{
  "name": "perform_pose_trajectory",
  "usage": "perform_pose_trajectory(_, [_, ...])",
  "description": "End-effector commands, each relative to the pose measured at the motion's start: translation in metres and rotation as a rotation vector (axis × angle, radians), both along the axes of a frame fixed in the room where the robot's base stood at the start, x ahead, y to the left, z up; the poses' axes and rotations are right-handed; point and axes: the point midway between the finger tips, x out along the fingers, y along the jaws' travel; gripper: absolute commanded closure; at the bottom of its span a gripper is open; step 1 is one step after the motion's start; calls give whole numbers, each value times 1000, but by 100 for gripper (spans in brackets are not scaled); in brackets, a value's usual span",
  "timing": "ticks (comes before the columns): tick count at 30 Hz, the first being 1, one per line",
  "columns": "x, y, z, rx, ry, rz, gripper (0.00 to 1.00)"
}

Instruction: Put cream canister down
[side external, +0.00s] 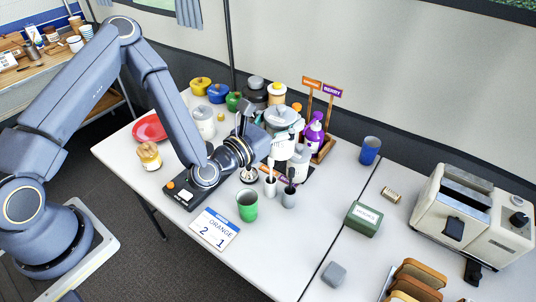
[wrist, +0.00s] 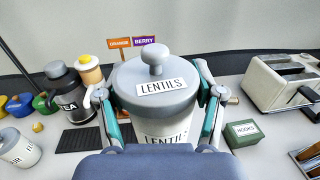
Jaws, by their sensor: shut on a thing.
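The cream canister (wrist: 165,130) has a grey knobbed lid and a LENTILS label, and fills the middle of the wrist view. My gripper (wrist: 159,97) is shut on it, with one teal-padded finger on each side just below the lid. In the side external view the canister (side external: 284,141) is upright at the end of my gripper (side external: 281,130), over the back-middle part of the white table (side external: 260,255). Its base is hidden by things in front, so I cannot tell whether it touches the table.
A smaller whitish canister (side external: 299,162) and two cups with brushes (side external: 289,198) stand close in front. A purple bottle (side external: 313,134) and ORANGE and BERRY signs (wrist: 132,43) are just behind.

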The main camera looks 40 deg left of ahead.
Motion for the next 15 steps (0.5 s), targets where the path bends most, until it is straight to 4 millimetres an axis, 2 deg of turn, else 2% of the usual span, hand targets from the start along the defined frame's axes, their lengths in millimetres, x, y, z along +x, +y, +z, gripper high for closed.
perform_pose_trajectory(8, [11, 87, -12, 3, -5, 227, 72])
perform_pose_trajectory(15, [4, 194, -15, 4, -6, 517, 72])
